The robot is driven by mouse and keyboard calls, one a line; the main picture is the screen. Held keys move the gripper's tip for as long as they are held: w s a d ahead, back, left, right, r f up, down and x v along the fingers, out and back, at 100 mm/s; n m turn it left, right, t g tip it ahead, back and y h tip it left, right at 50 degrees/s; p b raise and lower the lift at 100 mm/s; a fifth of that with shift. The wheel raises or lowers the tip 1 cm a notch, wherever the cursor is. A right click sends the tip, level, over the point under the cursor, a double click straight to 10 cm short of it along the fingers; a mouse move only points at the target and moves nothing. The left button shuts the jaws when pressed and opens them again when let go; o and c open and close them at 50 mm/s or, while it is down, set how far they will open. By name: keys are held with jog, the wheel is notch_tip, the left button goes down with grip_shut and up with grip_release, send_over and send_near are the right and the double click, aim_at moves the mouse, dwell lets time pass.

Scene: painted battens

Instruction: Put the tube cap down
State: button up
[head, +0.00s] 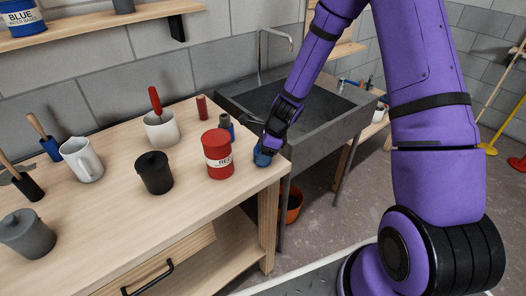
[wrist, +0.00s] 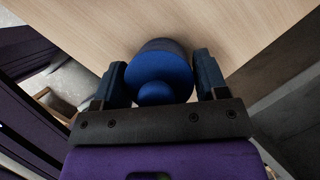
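The blue tube cap (wrist: 160,68), round with a small knob, sits between the two fingers of my gripper (wrist: 160,82) in the wrist view. Both fingers lie against its sides, with no clear gap. In the head view, the blue cap (head: 262,157) shows partly below my gripper (head: 267,146) at the right front corner of the wooden workbench (head: 215,195). It is at or very close to the bench top; I cannot tell whether it touches. My gripper hides part of it.
A red can (head: 218,154) stands just left of my gripper. A dark lidded pot (head: 154,173), a white pot (head: 161,129) and a white jug (head: 82,160) stand farther left. A grey sink (head: 318,130) adjoins at the right. The bench's front strip is clear.

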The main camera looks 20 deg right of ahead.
jog(key=shift+o, duration=1.3)
jog(key=shift+r, duration=0.15)
jog(key=s+d+r+n, duration=0.2)
jog(key=s+r+n, duration=0.1)
jog(key=r, duration=0.8)
jog(key=s+d+r+n, duration=0.2)
jog(key=s+r+n, duration=0.1)
jog(key=r, duration=0.7)
jog(key=s+d+r+n+t+h, duration=0.1)
jog(key=s+r+n+h, duration=0.1)
jog(key=s+r+n, duration=0.6)
jog(key=s+d+r+n+t+h, duration=0.1)
jog(key=s+r+n+t+h, duration=0.1)
jog(key=s+r+n, duration=0.6)
jog(key=s, duration=0.7)
jog(key=shift+s+d+t, duration=0.15)
jog(key=shift+d+t, duration=0.15)
jog(key=shift+d, duration=0.1)
jog(key=shift+r, duration=0.1)
